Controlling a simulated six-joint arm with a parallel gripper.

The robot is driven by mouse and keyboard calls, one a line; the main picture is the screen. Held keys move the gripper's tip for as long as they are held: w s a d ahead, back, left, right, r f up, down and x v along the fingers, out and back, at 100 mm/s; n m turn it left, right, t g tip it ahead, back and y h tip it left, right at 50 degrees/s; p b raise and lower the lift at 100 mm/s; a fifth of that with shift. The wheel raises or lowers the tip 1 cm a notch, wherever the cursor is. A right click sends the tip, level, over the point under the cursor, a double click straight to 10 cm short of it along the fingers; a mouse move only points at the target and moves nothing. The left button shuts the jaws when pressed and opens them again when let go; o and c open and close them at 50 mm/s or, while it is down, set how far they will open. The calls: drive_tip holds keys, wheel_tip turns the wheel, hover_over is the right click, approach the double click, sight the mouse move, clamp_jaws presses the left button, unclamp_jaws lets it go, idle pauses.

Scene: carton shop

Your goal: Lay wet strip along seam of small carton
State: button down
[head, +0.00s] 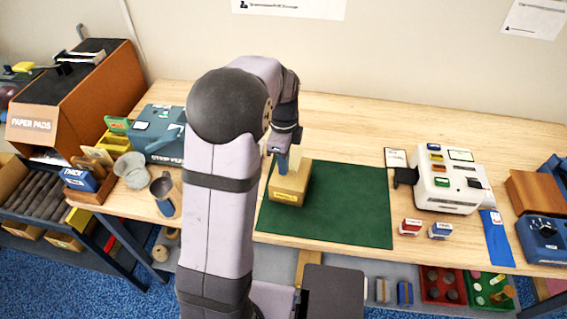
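The small carton (290,190) is a tan box with a yellow label on its front. It sits on the left part of the green mat (345,212). My gripper (283,153) points down just above the carton's back left part, partly behind my own arm. A small blue piece (283,164) shows under the gripper, at or just over the carton top; I cannot tell if it is held or part of the gripper. Whether the gripper is open or shut is unclear. I cannot make out a wet strip or the seam.
A white machine (447,182) and two small stamps (411,227) are right of the mat. A blue strip-shaped piece (496,238) lies at the right. The mat's right half is clear.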

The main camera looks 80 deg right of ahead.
sight(283, 182)
drive_tip(key=shift+f+b, duration=1)
drive_tip(key=shift+f, duration=0.8)
drive_tip(key=shift+f, duration=0.15)
drive_tip(key=c, duration=2)
unclamp_jaws()
drive_tip(key=shift+r+p, duration=2.7)
drive_tip(key=shift+r, duration=0.35)
